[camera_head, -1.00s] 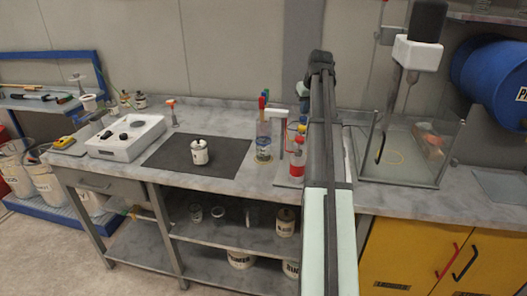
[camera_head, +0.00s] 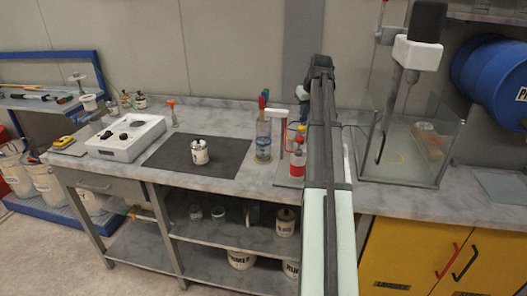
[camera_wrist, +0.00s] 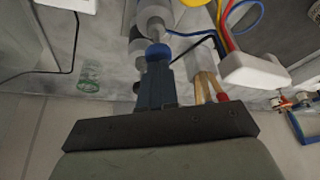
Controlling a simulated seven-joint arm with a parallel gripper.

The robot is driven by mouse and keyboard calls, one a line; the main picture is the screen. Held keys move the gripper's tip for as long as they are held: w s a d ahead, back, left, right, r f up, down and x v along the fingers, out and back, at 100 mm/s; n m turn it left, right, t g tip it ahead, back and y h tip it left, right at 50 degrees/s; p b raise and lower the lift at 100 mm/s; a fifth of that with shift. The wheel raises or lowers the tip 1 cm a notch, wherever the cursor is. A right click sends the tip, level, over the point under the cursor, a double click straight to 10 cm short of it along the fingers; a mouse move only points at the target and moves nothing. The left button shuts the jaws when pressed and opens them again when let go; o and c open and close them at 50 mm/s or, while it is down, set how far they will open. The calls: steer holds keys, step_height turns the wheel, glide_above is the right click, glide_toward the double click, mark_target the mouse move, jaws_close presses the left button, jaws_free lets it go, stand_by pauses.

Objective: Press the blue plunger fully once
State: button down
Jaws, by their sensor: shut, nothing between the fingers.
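In the wrist view, my gripper (camera_wrist: 158,68) is shut, its two dark fingers together and pointing up the picture. The blue plunger (camera_wrist: 158,52) is a rounded blue cap at the fingertips, with a pale grey cylinder (camera_wrist: 153,20) beyond it. The fingertips look to be touching the cap or very close to it; I cannot tell which. How far the cap is pushed in cannot be seen.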

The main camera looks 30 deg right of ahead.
steer(key=shift+f, duration=1.1)
steer(key=shift+r, duration=1.75)
steer(key=shift+r, duration=0.1)
step_height(320, 180, up, 6)
steer(key=shift+f, duration=0.1)
stand_by(0.5)
